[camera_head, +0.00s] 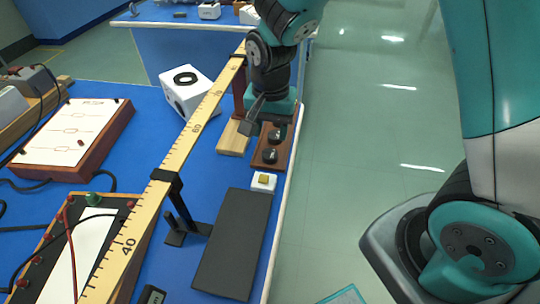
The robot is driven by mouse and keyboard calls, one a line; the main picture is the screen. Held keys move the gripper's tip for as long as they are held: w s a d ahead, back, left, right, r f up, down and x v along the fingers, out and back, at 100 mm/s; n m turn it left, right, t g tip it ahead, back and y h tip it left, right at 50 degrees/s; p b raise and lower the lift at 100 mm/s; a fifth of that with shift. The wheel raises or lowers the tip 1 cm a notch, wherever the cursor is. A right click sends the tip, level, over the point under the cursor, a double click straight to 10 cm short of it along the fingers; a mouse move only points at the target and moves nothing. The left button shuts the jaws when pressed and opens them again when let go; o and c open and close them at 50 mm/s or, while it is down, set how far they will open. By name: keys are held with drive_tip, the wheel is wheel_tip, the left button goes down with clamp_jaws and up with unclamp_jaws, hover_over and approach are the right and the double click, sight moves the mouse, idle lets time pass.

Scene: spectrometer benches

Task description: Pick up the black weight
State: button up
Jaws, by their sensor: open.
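A black weight (270,155) sits on a dark brown wooden board near the right edge of the blue bench. A second, similar dark weight (275,135) sits just behind it on the same board. I cannot tell from their looks which one is meant. My gripper (260,124) hangs over the left and far side of the board, beside the weights, with its jaws open. One grey finger shows clearly; the other is largely hidden by the gripper body. It holds nothing that I can see.
A yellow ruler beam (180,152) on black stands runs along the bench, left of my gripper. A white box (188,100) with a black ring, a light wooden block (235,137), a small white box (263,183) and a dark slab (234,245) lie around. Open floor is right.

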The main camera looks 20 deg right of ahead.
sight(270, 153)
wheel_tip(270, 153, down, 8)
drive_tip(key=shift+w+r, duration=0.15)
drive_tip(key=shift+r, duration=0.05)
drive_tip(key=shift+c, duration=0.5)
drive_tip(key=c, duration=0.6)
drive_tip(key=shift+r, duration=0.1)
